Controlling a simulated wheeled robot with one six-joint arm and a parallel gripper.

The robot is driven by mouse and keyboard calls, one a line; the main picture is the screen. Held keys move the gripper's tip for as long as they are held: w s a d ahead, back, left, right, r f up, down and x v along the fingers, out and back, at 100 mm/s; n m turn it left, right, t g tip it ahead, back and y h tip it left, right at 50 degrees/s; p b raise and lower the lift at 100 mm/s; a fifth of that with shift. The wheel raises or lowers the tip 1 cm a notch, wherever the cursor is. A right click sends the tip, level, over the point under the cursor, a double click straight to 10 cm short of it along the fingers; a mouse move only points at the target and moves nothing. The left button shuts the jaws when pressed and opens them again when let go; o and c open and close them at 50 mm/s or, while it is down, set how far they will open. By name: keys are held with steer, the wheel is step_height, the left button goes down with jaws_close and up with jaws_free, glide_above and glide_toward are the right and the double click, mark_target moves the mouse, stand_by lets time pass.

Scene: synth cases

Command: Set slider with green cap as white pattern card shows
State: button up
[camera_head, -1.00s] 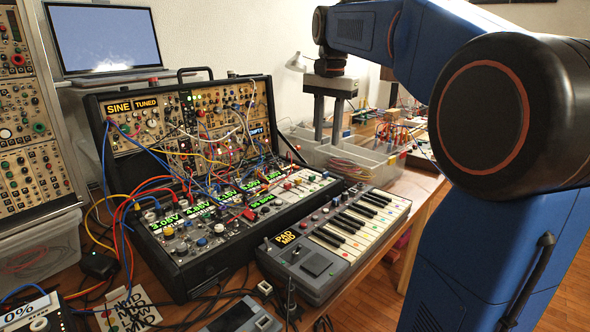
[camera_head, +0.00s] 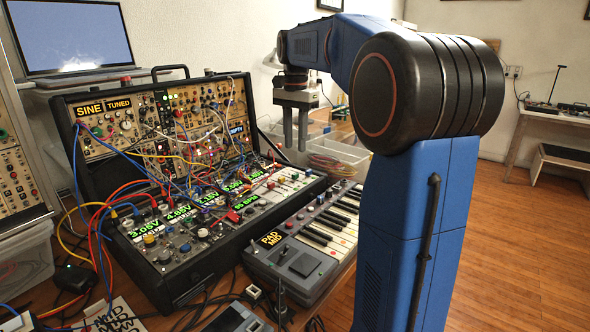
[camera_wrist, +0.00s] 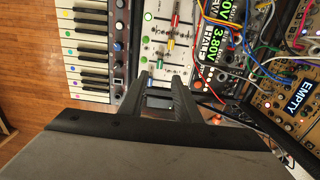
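My gripper (camera_head: 296,146) hangs fingers-down above the right end of the synth case in the head view, apart from the panel. In the wrist view its two fingers (camera_wrist: 160,82) stand apart with nothing held between them. Ahead of them is the white slider panel (camera_wrist: 150,28), also visible in the head view (camera_head: 297,183). It carries small red and green parts; a green cap (camera_wrist: 158,64) seems to sit just beyond the fingertips, but it is too small to be sure. A white card (camera_head: 122,318) with black marks lies at the lower left, partly cut off; its pattern is unreadable.
A small keyboard (camera_head: 290,263) stands in front of the case. Patch cables (camera_head: 100,225) loop over the case's left and middle. Bins with cables (camera_head: 335,155) stand behind. A laptop (camera_head: 70,40) is at the back left. Open floor lies to the right.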

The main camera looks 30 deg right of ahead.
mark_target(296, 174)
step_height(296, 174, down, 10)
steer(key=shift+r, duration=0.25)
steer(key=shift+c, duration=0.3)
steer(key=shift+s, duration=0.1)
jaws_close()
